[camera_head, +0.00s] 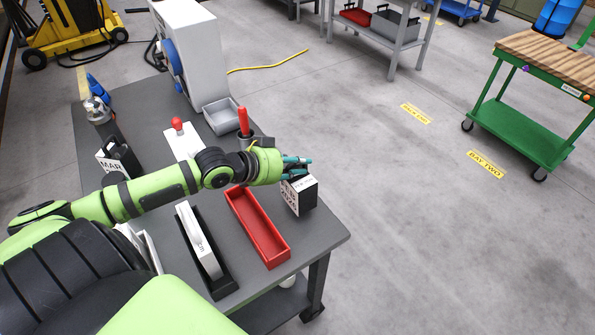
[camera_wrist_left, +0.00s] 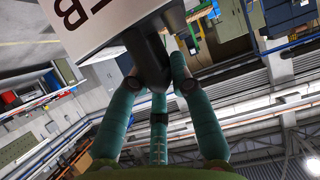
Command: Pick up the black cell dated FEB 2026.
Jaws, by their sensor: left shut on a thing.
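My left gripper (camera_head: 297,166) is shut on the black cell (camera_head: 307,199), which has a white label face. In the head view the label text is small and hard to read. In the left wrist view the label (camera_wrist_left: 92,22) shows large letters ending in "EB", cut off by the frame. There the teal fingers (camera_wrist_left: 153,75) close around a dark handle-like part of the cell. The cell appears near the right edge of the grey table (camera_head: 328,238); its height above the top is hard to judge. Another black cell (camera_head: 122,160) with a label reading "MAR" stands at the table's left. My right gripper is out of view.
A long red tray (camera_head: 258,228) and a black tray with a white bar (camera_head: 200,238) lie in front. A red-handled tool (camera_head: 243,122), grey bin (camera_head: 222,114) and white machine (camera_head: 195,50) stand behind. A green cart (camera_head: 530,130) is farther right. Floor between is clear.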

